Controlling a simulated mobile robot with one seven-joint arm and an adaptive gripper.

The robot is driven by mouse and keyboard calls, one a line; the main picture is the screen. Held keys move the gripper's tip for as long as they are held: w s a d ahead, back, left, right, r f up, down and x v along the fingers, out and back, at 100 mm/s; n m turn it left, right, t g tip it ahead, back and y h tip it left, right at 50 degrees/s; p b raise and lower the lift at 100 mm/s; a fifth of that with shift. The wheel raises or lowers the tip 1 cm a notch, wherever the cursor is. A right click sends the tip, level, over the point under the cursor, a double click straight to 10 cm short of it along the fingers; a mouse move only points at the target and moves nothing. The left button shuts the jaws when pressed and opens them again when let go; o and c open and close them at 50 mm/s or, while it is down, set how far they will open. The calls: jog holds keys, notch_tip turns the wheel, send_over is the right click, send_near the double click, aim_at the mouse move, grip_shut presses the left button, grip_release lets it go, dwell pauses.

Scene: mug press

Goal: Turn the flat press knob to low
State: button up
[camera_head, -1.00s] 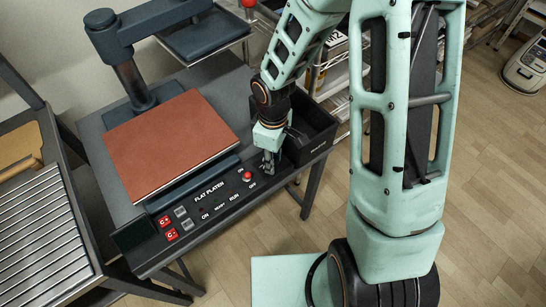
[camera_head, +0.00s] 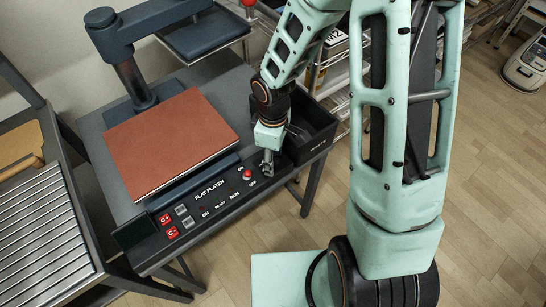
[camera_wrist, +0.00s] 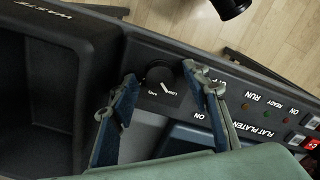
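The flat press knob (camera_wrist: 158,77) is a small round black dial on the dark control panel in the wrist view. A pale mark and small white lettering show at it, too small to read its setting surely. My gripper (camera_wrist: 160,83) is open, with one fingertip on each side of the knob; I cannot tell whether either touches it. In the head view my gripper (camera_head: 267,166) points down at the right end of the flat platen panel (camera_head: 212,201) and hides the knob.
A red button (camera_head: 247,174) and lit indicators sit left of the gripper. A black open bin (camera_head: 313,128) stands close on its right. The press's brown platen (camera_head: 170,143) lies behind the panel.

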notch_tip(320, 180, up, 12)
dwell(0.7)
dwell(0.4)
